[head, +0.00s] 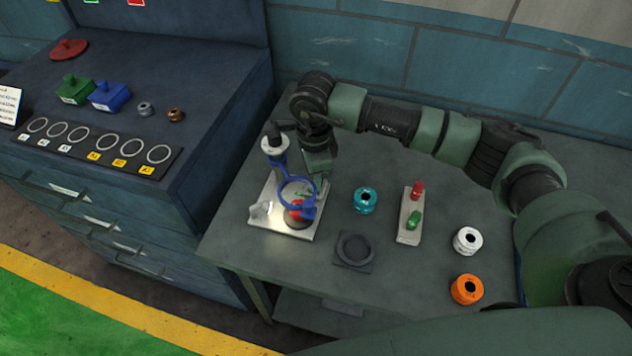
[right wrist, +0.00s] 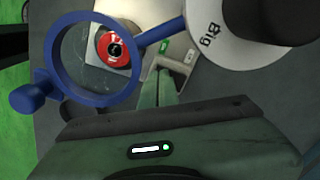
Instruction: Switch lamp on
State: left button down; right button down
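A blue ring magnifier (head: 297,192) on an upright post with a white-and-dark top (head: 274,143) stands on a pale metal plate (head: 262,213) at the table's left. This seems to be the lamp; no glow shows. A red spool (head: 295,212) sits under the ring; it also shows in the right wrist view (right wrist: 115,47). My right gripper (head: 320,183) points down just right of the post. In the right wrist view its fingers (right wrist: 166,76) are close together, tips by a small light-coloured switch block with a green patch (right wrist: 188,57). Contact is unclear. My left gripper is out of view.
A pale block with red and green knobs (head: 408,226), a teal spool (head: 366,200), a white spool (head: 466,240), an orange spool (head: 466,289) and a dark square pad (head: 353,250) lie on the grey table. A blue cabinet (head: 225,110) stands left.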

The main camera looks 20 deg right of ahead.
jog(key=shift+r+p, duration=0.45)
jog(key=shift+r, duration=0.4)
jog(key=shift+r+p, duration=1)
jog(key=shift+r, duration=1.5)
